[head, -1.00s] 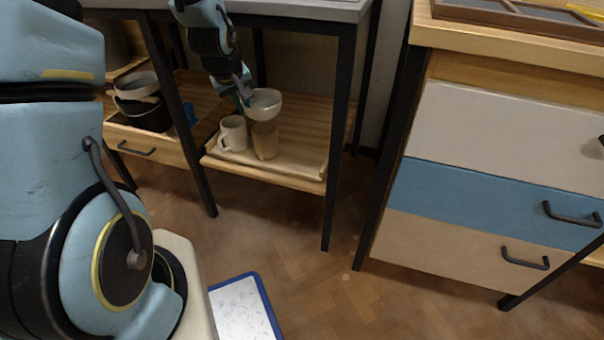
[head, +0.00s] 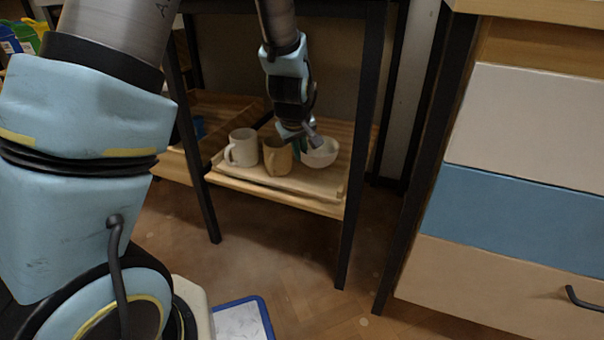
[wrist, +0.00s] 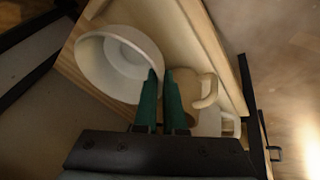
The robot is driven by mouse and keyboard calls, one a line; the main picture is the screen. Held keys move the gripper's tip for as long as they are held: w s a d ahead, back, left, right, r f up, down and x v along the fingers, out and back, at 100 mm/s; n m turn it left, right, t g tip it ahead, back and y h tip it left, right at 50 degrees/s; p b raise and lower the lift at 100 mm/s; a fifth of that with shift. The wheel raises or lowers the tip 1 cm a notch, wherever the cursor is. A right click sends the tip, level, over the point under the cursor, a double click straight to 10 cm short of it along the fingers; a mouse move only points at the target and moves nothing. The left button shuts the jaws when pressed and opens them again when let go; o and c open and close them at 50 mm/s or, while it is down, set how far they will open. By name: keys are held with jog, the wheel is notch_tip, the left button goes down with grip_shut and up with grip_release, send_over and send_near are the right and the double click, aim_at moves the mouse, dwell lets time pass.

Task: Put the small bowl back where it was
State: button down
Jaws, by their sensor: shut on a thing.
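The small white bowl (head: 321,152) is low over the right part of the wooden tray (head: 304,184), beside the tan mug (head: 277,158). I cannot tell whether its base touches the tray. My gripper (head: 300,142) is shut on the bowl's near rim. In the wrist view the bowl (wrist: 105,60) opens toward the camera, and the green fingers of my gripper (wrist: 160,85) pinch its edge. The tan mug (wrist: 196,90) is close beside the fingers.
A white mug (head: 242,147) stands at the tray's left. The dark table legs (head: 362,150) frame the shelf opening. A drawer cabinet (head: 520,210) stands to the right. A blue-edged board (head: 243,318) is on the floor.

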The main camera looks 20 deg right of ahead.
jog(key=shift+f+b, duration=1)
jog(key=shift+f, duration=1.3)
jog(key=shift+f, duration=0.1)
jog(key=c, duration=1)
grip_release()
